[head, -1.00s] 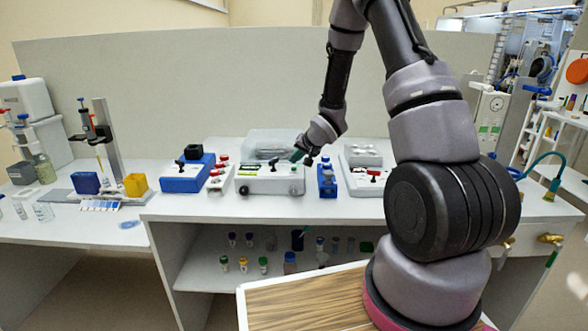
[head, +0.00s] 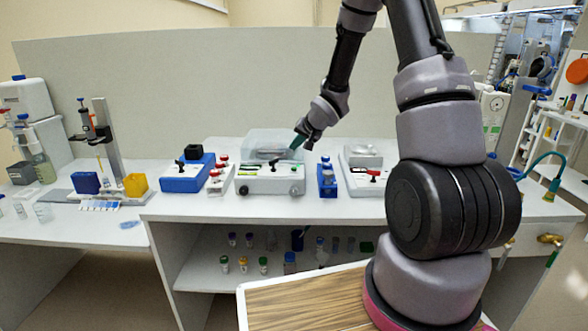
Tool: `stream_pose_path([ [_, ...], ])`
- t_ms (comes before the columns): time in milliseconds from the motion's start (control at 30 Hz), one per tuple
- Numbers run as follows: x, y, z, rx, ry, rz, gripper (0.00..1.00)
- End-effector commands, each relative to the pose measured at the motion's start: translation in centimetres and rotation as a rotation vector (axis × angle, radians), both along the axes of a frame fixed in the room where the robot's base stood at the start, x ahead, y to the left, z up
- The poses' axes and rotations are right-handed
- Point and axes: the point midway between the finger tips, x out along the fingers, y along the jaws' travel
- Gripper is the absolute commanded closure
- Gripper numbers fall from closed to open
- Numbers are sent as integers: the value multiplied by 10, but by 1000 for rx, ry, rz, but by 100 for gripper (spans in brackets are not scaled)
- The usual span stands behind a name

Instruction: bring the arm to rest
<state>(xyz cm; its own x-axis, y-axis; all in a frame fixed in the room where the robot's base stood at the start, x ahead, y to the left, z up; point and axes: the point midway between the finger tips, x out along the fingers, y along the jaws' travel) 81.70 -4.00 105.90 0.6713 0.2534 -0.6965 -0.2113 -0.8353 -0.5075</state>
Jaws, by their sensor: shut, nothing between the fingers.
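My gripper (head: 297,143) is shut and empty, with green fingertips pointing down and to the left. It hangs in the air just above or in front of the clear-lidded white device (head: 270,185) on the bench. I cannot tell the exact gap between the fingertips and the lid. My arm reaches up from the base at the right, bends over at the top and comes down to the gripper.
On the bench (head: 420,207) stand a blue device (head: 187,174), a small blue block (head: 327,178) and a white device with a red knob (head: 368,175). A pipette stand (head: 110,145) is at left. Small capped vials stand on the shelf (head: 215,278) below.

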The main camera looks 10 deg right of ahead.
Motion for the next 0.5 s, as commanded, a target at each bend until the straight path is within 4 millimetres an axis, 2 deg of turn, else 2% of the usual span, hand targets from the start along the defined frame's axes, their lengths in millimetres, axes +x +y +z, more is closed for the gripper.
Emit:
stream_pose_path([
  [333,0,-1,2,-3,-1,-1,100],
  [433,-3,-6,17,-29,-9,-11,100],
  [500,-8,-14,37,-65,-14,-29,100],
])
